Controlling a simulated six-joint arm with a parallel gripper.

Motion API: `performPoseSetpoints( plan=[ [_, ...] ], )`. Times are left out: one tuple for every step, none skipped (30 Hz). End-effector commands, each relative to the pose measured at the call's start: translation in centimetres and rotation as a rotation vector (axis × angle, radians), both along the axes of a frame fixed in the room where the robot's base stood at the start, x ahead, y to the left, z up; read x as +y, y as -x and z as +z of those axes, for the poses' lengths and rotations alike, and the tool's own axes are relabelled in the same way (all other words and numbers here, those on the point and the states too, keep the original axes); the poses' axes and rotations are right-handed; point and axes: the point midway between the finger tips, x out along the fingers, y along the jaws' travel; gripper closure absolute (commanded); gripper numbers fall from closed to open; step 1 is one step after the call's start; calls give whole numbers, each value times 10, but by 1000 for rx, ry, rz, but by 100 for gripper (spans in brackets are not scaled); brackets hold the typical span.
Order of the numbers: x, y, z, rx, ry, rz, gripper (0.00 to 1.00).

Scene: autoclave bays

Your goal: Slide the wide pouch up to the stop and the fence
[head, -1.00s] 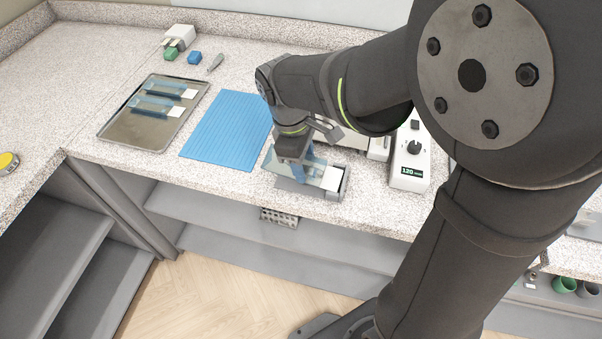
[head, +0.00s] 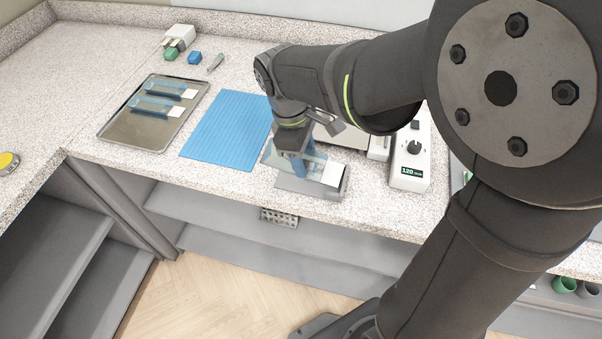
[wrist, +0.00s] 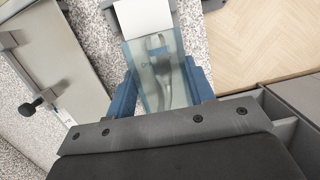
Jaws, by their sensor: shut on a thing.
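The wide pouch (head: 320,171) is a clear bluish pouch with a white end. My gripper (head: 301,168) is shut on it from above, over a grey plate (head: 297,187) at the counter's front edge. The white end points right and lies over the plate's right side. In the wrist view the pouch (wrist: 158,72) sits between the blue fingers of my gripper (wrist: 162,82), with a metal instrument showing through its film. The stop and the fence cannot be made out clearly; the pouch and my arm cover part of the plate. Contact with them cannot be told.
A white unit with a dial and display (head: 408,160) stands right of the plate. A blue ribbed mat (head: 225,130) lies to the left. Beyond it a metal tray (head: 133,138) holds two other pouches. The counter's front edge is close.

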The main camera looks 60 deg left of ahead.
Motion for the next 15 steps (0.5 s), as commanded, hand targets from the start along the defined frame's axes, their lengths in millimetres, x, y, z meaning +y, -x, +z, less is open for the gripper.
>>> performPoseSetpoints(
  plan=[
    [0,0,3,0,-1,0,100],
    [0,0,5,0,-1,0,100],
    [0,0,6,0,-1,0,100],
    [0,0,8,1,-2,0,100],
    [0,0,9,1,-2,0,100],
    [0,0,11,0,-1,0,100],
    [0,0,13,0,-1,0,100],
    [0,0,15,0,-1,0,100],
    [1,0,17,0,-1,0,100],
    [1,0,18,1,-2,0,100],
    [1,0,20,0,-3,0,100],
    [1,0,22,0,-3,-1,100],
    [1,0,23,0,-3,-1,100],
    [0,0,25,1,-2,0,100],
    [0,0,26,0,-2,-1,100]
  ],
)
